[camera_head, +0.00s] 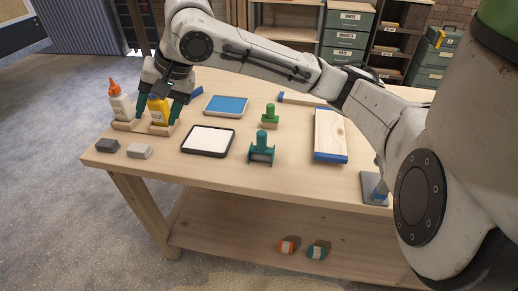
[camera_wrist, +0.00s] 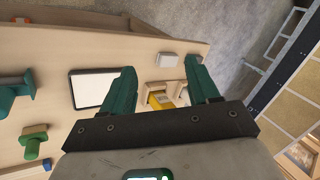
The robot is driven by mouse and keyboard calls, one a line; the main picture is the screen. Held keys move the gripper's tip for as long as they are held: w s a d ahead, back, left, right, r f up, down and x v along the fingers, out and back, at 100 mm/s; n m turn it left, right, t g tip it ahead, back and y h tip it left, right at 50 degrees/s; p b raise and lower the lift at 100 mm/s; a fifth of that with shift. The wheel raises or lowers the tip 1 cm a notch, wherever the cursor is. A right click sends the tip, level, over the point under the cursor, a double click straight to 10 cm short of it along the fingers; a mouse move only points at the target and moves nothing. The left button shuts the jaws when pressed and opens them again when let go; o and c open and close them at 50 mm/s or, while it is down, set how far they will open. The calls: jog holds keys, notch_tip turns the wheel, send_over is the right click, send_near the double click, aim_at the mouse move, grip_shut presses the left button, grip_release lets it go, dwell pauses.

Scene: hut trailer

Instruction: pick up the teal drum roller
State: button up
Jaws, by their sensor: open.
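The teal drum roller (camera_head: 262,149) stands on the workbench (camera_head: 200,172), near its front edge, right of the black-rimmed white pad. In the wrist view the roller (camera_wrist: 12,90) shows at the left edge, partly cut off. My gripper (camera_head: 159,112) is at the left end of the bench, well left of the roller, with its fingers pointing down. The fingers are open on either side of the yellow bottle (camera_head: 157,108). The wrist view shows the teal fingertips (camera_wrist: 160,72) apart, the bottle partly visible between them. I cannot tell whether they touch it.
A white bottle with an orange cap (camera_head: 120,104) stands left of my gripper. The white pad (camera_head: 208,140), blue pad (camera_head: 226,105) and green stamp (camera_head: 270,115) lie around the roller. Grey blocks (camera_head: 139,151) sit at the front left. A blue-ended board (camera_head: 329,135) lies right.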

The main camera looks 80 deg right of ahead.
jog(key=s+d+f+m+g+h, duration=0.1)
jog(key=s+d+f+m+g, duration=0.25)
jog(key=s+d, duration=0.45)
jog(key=m+g, duration=0.2)
jog(key=m, duration=0.3)
send_over(262, 133)
jog(key=shift+w+a+f+h, duration=0.15)
jog(key=shift+f+h, duration=0.15)
jog(key=shift+f, duration=0.35)
jog(key=f, duration=0.4)
jog(key=shift+s+f, duration=0.2)
jog(key=shift+s, duration=0.05)
jog(key=shift+w+d+f, duration=0.1)
jog(key=shift+d+f, duration=0.05)
jog(key=shift+f, duration=1.45)
jog(key=shift+w+d+f, duration=0.1)
jog(key=shift+f, duration=1.5)
jog(key=shift+c, duration=0.4)
grip_shut()
